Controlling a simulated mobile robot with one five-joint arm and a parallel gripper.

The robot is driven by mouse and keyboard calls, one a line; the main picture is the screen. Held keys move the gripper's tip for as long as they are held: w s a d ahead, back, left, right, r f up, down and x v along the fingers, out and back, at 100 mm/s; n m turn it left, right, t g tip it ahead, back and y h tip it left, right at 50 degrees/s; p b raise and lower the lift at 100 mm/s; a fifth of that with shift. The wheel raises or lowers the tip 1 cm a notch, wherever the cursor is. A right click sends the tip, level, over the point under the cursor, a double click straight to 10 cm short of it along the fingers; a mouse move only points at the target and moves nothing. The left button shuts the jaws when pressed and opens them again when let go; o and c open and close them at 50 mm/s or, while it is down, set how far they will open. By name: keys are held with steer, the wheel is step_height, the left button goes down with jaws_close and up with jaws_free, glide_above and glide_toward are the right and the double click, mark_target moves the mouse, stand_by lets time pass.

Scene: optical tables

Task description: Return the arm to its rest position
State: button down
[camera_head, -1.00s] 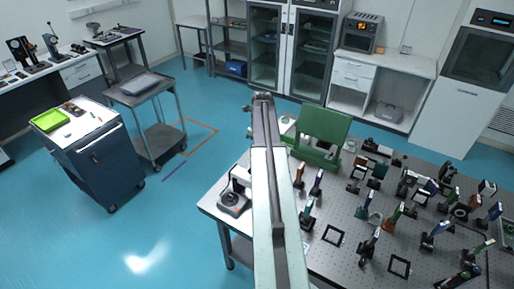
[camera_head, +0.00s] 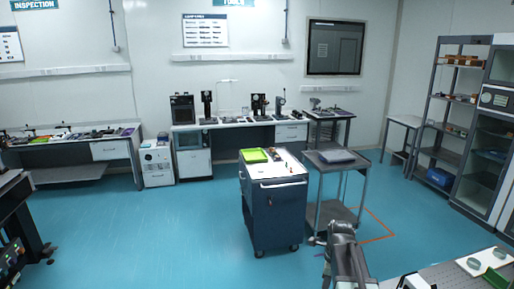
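My arm (camera_head: 345,258) shows at the bottom of the head view, right of centre, as a dark joint with a short piece of link running out of the lower edge. No gripper fingers can be made out, so I cannot see whether the gripper holds anything.
A dark blue cabinet (camera_head: 276,212) with a light green tray (camera_head: 254,156) stands just left of my arm. A grey cart (camera_head: 335,210) stands behind the arm. An optical table (camera_head: 440,277) fills the lower right corner. Open blue floor lies to the left.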

steer(key=s+a+f+n+b, duration=0.1)
steer(key=s+a+n, duration=0.3)
steer(key=n, duration=0.7)
steer(key=s+a+f+n+b, duration=0.2)
steer(key=s+a+f+n, duration=0.2)
steer(key=a+n, duration=0.3)
steer(key=s+n, duration=0.1)
steer(key=n, duration=0.3)
steer(key=shift+s+f+n+g+h, duration=0.15)
steer(key=shift+f+n+g+h, duration=0.15)
steer(key=shift+f, duration=0.05)
